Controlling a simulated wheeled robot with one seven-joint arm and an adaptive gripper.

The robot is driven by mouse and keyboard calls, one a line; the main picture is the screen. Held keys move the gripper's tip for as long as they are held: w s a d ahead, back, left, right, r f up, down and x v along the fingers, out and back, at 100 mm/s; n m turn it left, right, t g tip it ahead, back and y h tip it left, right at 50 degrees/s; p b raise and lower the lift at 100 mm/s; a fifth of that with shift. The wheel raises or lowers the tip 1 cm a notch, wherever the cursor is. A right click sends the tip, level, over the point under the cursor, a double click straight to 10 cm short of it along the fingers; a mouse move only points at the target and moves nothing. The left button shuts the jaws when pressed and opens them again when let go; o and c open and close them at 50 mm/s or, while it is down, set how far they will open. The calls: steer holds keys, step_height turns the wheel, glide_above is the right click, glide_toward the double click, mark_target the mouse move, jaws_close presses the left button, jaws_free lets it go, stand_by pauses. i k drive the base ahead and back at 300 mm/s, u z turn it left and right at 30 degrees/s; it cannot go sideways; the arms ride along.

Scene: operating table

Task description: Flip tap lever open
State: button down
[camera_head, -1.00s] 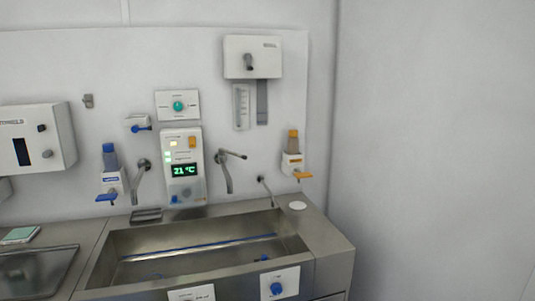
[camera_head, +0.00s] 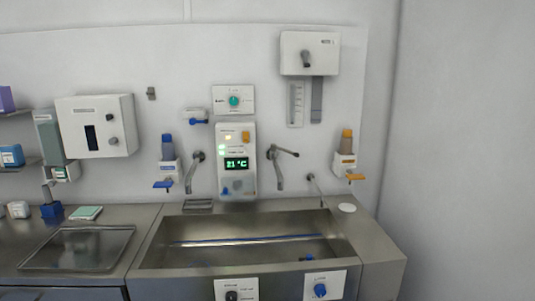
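Two wall taps stand over the steel sink (camera_head: 160,245). The left tap (camera_head: 194,172) has a curved spout that points down, with a round dark fitting at its top. The right tap (camera_head: 277,168) has a similar spout, and a thin lever (camera_head: 287,152) sticks out to the right from its top. A smaller, thin spout (camera_head: 316,188) rises at the sink's right rear corner. My gripper is not in view.
A control panel (camera_head: 237,187) reading 21 °C is between the taps. Blue-lever (camera_head: 164,184) and orange-lever (camera_head: 354,177) dispensers flank them. A paper dispenser (camera_head: 310,53) hangs upper right. A steel tray (camera_head: 77,249) lies on the left counter. The right wall is bare.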

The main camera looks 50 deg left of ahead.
mark_target(274, 147)
steer(key=u, duration=1.7)
